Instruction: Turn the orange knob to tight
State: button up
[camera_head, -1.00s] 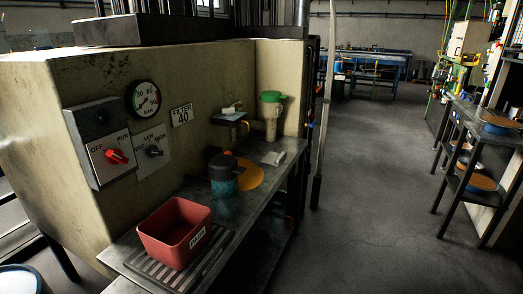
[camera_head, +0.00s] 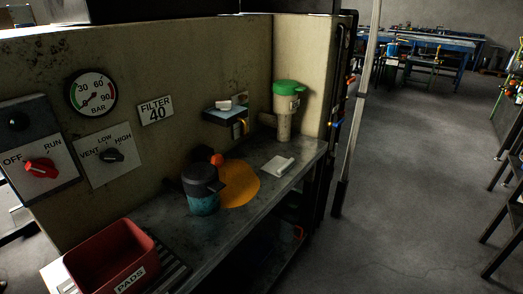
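A small orange knob (camera_head: 216,159) shows just behind and above a pot with a dark lid and teal lower body (camera_head: 204,203). The pot stands on the grey metal bench. Whether the knob is fixed to the pot cannot be told, and no "tight" mark is readable. A flat orange disc (camera_head: 243,188) lies on the bench, partly behind the pot. My gripper is not in view.
A red bin marked PADS (camera_head: 112,257) stands at the near left. The wall has a red OFF/RUN switch (camera_head: 41,169), a dark VENT/LOW/HIGH knob (camera_head: 111,155) and a gauge (camera_head: 93,94). A green-topped vessel (camera_head: 284,115) stands farther back. Floor on the right is clear.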

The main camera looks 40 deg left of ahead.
aim_at(217, 159)
jog(key=z, duration=0.25)
jog(key=i, duration=0.3)
jog(key=u, duration=2.75)
jog(key=i, duration=0.45)
jog(key=z, duration=0.1)
jog(key=k, duration=0.45)
jog(key=u, duration=0.65)
